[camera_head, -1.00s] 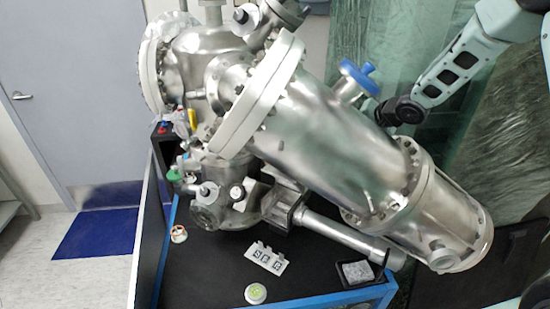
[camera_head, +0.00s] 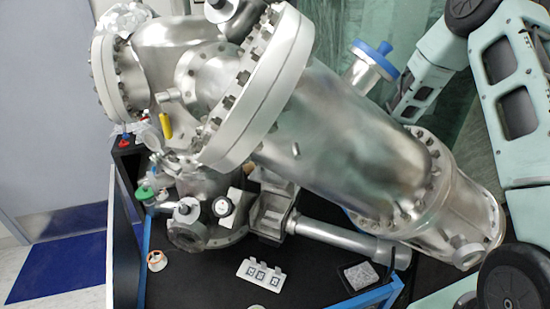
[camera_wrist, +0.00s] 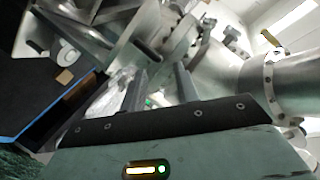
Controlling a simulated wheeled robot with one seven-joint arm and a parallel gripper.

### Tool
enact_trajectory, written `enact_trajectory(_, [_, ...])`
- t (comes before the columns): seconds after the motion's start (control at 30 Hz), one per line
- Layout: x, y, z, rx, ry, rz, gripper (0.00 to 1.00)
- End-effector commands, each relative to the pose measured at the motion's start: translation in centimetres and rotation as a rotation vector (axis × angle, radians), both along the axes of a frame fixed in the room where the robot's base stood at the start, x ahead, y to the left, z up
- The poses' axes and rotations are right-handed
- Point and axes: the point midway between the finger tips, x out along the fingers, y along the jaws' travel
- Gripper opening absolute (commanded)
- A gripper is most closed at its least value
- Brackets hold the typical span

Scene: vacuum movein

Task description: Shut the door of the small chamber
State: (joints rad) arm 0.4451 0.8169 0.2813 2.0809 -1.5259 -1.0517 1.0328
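The steel vacuum apparatus (camera_head: 340,130) fills the middle of the head view, with a large tilted cylinder and bolted flanges. A smaller steel chamber (camera_head: 205,182) sits low at its left, with a round port (camera_head: 187,232) on its front. I cannot tell which part is the small chamber's door, or whether it is open. In the wrist view, my gripper (camera_wrist: 159,78) has its two fingers apart with a gap between them, and nothing is clearly held. Steel parts lie beyond the fingers. The gripper is out of the head view; only my arm shows at the right.
The black tabletop (camera_head: 205,285) has blue edges. On it lie a white marker card (camera_head: 261,275), a small orange-rimmed cup (camera_head: 156,260) and a grey speckled block (camera_head: 360,276). A blue-capped port (camera_head: 374,58) sticks up from the cylinder. Open floor shows at the left.

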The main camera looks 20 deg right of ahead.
Motion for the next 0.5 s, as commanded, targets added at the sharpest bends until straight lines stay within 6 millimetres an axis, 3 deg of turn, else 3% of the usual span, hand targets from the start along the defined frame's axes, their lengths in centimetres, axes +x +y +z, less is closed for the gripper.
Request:
enact_trajectory(0.2, [1.4, 3.1, -0.9, 0.001, 0.0, 0.001, 0.31])
enact_trajectory(0.5, [2.0, 4.4, -1.4, 0.0, 0.001, -0.002, 0.31])
